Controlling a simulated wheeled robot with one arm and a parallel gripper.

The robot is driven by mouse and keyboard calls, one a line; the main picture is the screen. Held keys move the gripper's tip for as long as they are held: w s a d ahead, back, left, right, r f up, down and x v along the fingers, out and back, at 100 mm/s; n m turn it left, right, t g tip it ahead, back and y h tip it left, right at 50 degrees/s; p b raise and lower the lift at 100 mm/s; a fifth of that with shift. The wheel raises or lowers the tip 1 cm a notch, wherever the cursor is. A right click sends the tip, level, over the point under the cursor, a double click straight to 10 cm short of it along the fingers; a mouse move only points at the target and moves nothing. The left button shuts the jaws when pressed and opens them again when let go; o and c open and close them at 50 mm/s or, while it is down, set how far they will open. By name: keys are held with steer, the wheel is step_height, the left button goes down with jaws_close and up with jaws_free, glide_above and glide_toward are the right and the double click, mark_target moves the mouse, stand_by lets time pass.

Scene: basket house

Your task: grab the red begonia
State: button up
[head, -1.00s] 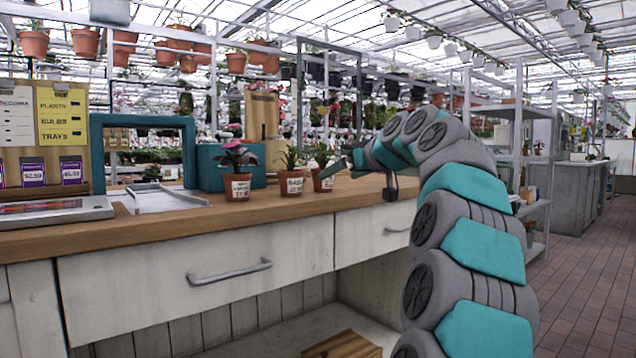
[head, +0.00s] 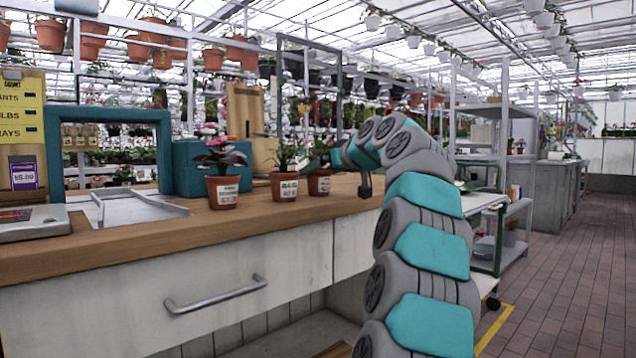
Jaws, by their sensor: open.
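Three small terracotta pots with white labels stand in a row on the wooden counter (head: 150,232). The left one holds a plant with dark leaves and a pink-red bloom, which looks like the red begonia (head: 219,163). The middle pot (head: 284,186) holds a green plant. The right pot (head: 319,184) is partly covered by my arm's end. The labels are too small to read surely. My gripper (head: 326,160) is at the right pot's plant, to the right of the begonia and apart from it. It is open; its fingers are small and partly hidden.
A teal box (head: 205,170) and a wooden board (head: 245,125) stand behind the pots. A metal tray (head: 130,205) and teal frame (head: 108,115) are at left. A drawer handle (head: 215,296) juts from the counter front. The brick floor at right is open.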

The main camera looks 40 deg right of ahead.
mark_target(312, 175)
steer(key=shift+x, duration=2.3)
steer(key=shift+a+f, duration=0.1)
steer(key=shift+f, duration=0.05)
steer(key=shift+c, duration=0.2)
steer(key=c, duration=1.2)
